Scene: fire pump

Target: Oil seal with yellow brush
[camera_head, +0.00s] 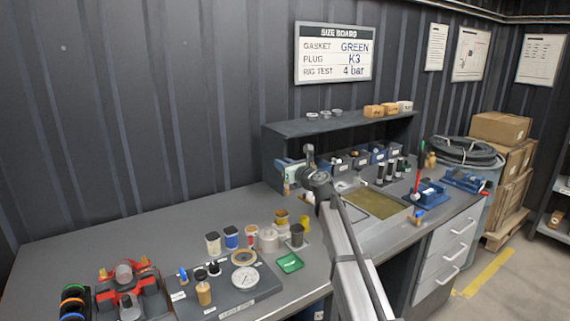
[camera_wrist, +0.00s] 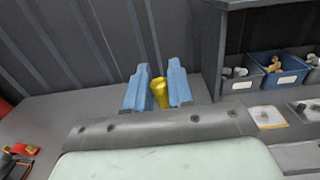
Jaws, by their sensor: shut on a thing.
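My gripper (camera_wrist: 158,90) shows in the wrist view as two blue fingers, shut on a yellow piece (camera_wrist: 160,93), which I take to be the yellow brush. Only its yellow part shows between the fingers; its far end is hidden. In the head view my gripper (camera_head: 291,179) is above the bench, in front of the left end of the shelf. I cannot tell which part is the oil seal.
Several small containers (camera_head: 232,238) and a green tray (camera_head: 290,263) stand behind and right of the board. A red pump fixture (camera_head: 125,285) is at left. The shelf (camera_head: 335,124) with blue bins (camera_wrist: 279,74) is close to my gripper. The bench's back left is clear.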

